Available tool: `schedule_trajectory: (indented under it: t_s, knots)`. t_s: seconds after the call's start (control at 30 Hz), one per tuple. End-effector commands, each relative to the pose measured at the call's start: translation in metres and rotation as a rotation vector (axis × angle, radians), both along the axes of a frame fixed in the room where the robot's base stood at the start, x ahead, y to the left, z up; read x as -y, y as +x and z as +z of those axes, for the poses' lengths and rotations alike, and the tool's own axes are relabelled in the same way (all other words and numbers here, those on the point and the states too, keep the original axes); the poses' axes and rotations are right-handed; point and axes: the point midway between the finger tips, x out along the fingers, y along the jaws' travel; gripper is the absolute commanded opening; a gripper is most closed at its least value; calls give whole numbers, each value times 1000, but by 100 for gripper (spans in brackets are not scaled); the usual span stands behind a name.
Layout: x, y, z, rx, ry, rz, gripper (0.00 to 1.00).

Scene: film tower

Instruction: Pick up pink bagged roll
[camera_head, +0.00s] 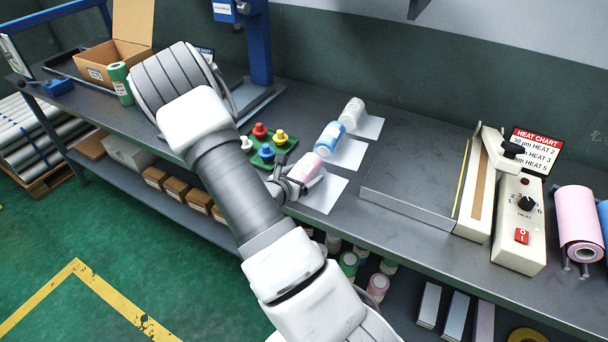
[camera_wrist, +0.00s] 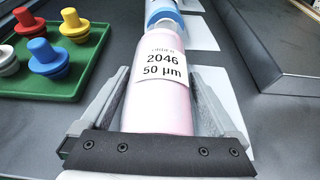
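The pink bagged roll (camera_head: 305,168) lies on a white sheet (camera_head: 328,193) on the bench. In the wrist view the pink roll (camera_wrist: 160,98) lies lengthwise between my fingers, with a white label reading "2046 50 µm". My gripper (camera_wrist: 160,82) straddles it, one finger on each side. The left finger is very close to the roll; a narrow gap shows beside the right finger. The fingers are spread, and contact is not clear. In the head view my gripper (camera_head: 290,183) is at the roll's near end, partly hidden by my arm.
A blue roll (camera_head: 329,138) and a whitish roll (camera_head: 352,112) lie on sheets behind. A green tray (camera_head: 262,158) with coloured knobbed pieces stands close on the left. To the right are a metal plate edge (camera_head: 408,208) and a heat sealer (camera_head: 520,225).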

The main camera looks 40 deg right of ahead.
Motion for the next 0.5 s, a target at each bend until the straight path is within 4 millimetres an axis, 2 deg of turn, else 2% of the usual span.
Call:
schedule_trajectory:
  t_s: [0.03, 0.07, 0.43, 0.47, 0.5]
  knots:
    - [0, 0, 0, 0, 0, 0, 84]
    - [0, 0, 0, 0, 0, 0, 78]
    - [-1, 0, 0, 0, 0, 0, 12]
    - [-1, 0, 0, 0, 0, 0, 7]
    - [0, 0, 1, 2, 0, 1, 7]
